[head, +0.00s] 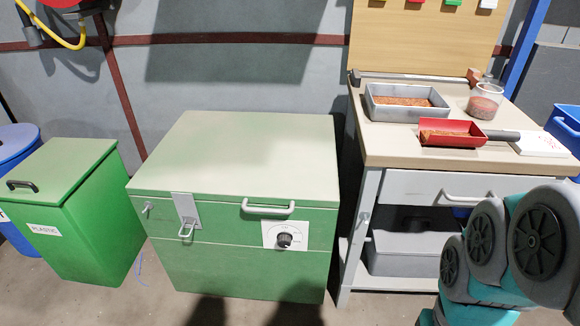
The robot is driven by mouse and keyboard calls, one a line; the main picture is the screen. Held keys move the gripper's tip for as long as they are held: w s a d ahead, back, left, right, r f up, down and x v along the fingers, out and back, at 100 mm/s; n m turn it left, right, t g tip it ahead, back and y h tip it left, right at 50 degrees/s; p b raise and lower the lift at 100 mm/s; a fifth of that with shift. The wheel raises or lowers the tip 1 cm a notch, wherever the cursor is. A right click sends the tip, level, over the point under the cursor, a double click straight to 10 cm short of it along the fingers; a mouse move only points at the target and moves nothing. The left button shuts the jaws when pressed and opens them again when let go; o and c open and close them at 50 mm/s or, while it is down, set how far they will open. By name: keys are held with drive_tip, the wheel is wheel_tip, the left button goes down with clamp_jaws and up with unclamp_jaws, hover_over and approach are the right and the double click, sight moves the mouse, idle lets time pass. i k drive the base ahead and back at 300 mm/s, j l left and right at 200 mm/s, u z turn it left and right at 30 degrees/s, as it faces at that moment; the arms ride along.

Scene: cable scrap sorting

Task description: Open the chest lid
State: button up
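The green chest (240,269) stands on the floor in the middle of the head view. Its pale green lid (250,155) is shut flat on top. A light grey handle (268,208) is on the lid's front edge. A metal hasp plate (186,210) with a loop (186,231) hangs at the front left. A black dial (285,240) on a white plate sits below the handle. My arm is at the lower right, apart from the chest. My gripper is not in view.
A green bin (92,225) labelled PLASTIC, with its lid shut, stands left of the chest. A workbench (385,150) stands close on the right, bearing a grey tray (405,114), a red scoop (448,139) and a jar (485,101). Floor shows in front of the chest.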

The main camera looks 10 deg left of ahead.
sight(290, 160)
drive_tip(key=u, duration=1.15)
drive_tip(key=k+j+z, duration=0.25)
drive_tip(key=z, duration=0.15)
drive_tip(key=k+j+z, duration=0.15)
drive_tip(key=z, duration=0.25)
drive_tip(key=k, duration=0.1)
